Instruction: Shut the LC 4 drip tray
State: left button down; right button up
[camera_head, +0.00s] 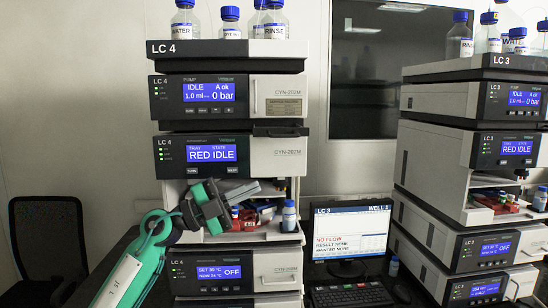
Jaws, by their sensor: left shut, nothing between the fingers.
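The LC 4 stack (228,48) stands left of centre. A dark tray-like lip (281,131) juts from its front between the pump unit and the RED IDLE unit, on the right side. It looks like the drip tray, pulled out a little, but I cannot tell how far. My left gripper (256,187) is shut and empty. Its fingers point right and slightly up, in front of the open sampler bay, below and left of the lip and apart from it. The gripper hides part of the bay. My right gripper is not in view.
The LC 4 bay holds a red rack (247,222) and a blue-capped vial (289,216). Bottles (184,20) stand on top. A monitor (350,230) and keyboard (350,295) are to the right, then the LC 3 stack (455,100). A chair (48,235) stands at left.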

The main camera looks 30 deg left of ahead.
pick_arm(q)
jog(key=s+d+r+m+g+y, duration=0.1)
jog(key=s+d+r+m+y, duration=0.2)
jog(key=s+r, duration=0.65)
jog(key=w+d+r+y+p, duration=0.1)
jog(key=w+d+p, duration=0.2)
jog(key=w+p, duration=0.4)
jog(key=w, duration=0.3)
jog(key=shift+w+r+p, duration=0.2)
jog(key=shift+r+p, duration=0.1)
jog(key=shift+r, duration=0.05)
